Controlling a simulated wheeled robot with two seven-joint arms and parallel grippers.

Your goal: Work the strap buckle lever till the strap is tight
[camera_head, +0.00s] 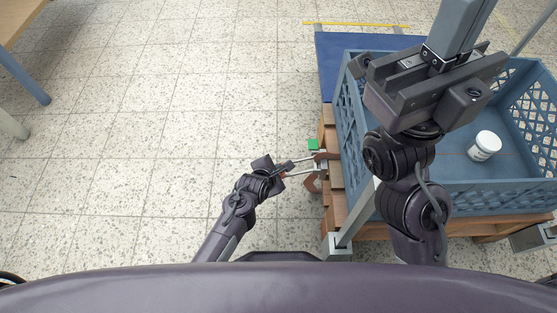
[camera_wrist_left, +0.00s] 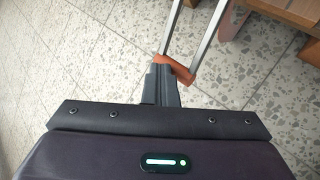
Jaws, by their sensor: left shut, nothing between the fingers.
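The buckle lever (camera_head: 299,164) is a pair of thin metal bars sticking out left from the side of the wooden pallet. In the left wrist view the bars end in an orange grip (camera_wrist_left: 177,69). My left gripper (camera_head: 287,168) is shut and empty, its fingertips (camera_wrist_left: 162,72) right at the orange grip; whether they touch it I cannot tell. Reddish-brown pieces (camera_head: 312,184) show beside the lever's base; I cannot tell if they are strap. My right gripper (camera_head: 437,85) is above the blue crate; its finger opening is unclear.
The blue crate (camera_head: 347,125) stands on the wooden pallet (camera_head: 336,205) and holds a white tub (camera_head: 484,146). A green block (camera_head: 313,144) sits near the lever. A table (camera_head: 18,20) is at the far left. The tiled floor between is clear.

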